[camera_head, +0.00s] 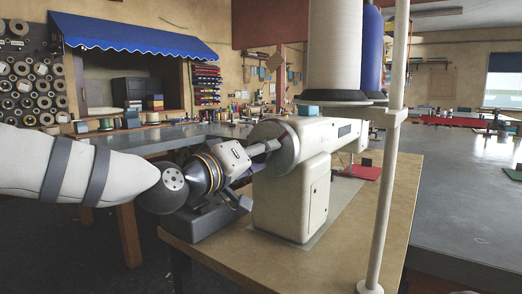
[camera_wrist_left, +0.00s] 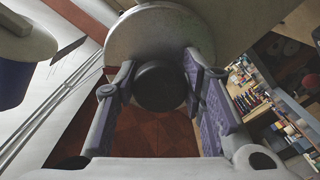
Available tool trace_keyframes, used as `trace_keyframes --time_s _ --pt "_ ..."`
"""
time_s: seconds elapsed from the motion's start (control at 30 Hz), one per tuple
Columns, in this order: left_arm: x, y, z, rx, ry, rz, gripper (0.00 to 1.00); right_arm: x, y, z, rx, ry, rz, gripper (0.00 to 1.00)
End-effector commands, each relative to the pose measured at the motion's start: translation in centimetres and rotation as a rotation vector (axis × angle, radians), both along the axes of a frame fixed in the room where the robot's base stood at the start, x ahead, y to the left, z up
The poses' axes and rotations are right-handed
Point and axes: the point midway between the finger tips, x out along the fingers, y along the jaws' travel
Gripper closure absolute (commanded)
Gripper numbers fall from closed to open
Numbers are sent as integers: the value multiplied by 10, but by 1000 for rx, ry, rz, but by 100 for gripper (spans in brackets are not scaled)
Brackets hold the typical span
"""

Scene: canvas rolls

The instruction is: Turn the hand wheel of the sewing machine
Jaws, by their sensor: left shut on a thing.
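The cream sewing machine (camera_head: 296,200) stands on a tan-topped table. Its round, pale grey hand wheel (camera_head: 287,150) is on the end of the machine facing my left arm. In the left wrist view the wheel's disc (camera_wrist_left: 150,32) fills the top middle, with a round black knob (camera_wrist_left: 160,86) in front of it. My left gripper (camera_head: 271,146) reaches in from the left at the wheel. In the left wrist view its two fingers (camera_wrist_left: 158,75) stand on either side of the black knob, shut on it. My right gripper is not in view.
A tall white pole (camera_head: 385,190) and large white (camera_head: 333,45) and blue (camera_head: 372,50) thread cones stand close by. A wide grey table (camera_head: 460,200) lies to the right.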

Motion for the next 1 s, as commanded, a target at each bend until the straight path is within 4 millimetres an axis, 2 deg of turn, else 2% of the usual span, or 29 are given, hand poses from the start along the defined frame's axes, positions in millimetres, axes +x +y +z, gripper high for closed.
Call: trace_keyframes --time_s 0.4,0.97,1.0 --pt "0 0 1 141 -104 0 91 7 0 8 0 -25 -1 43" --pt "0 1 -1 160 -116 0 91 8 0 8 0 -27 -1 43" --pt "0 1 -1 160 -116 0 56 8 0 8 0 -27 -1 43"
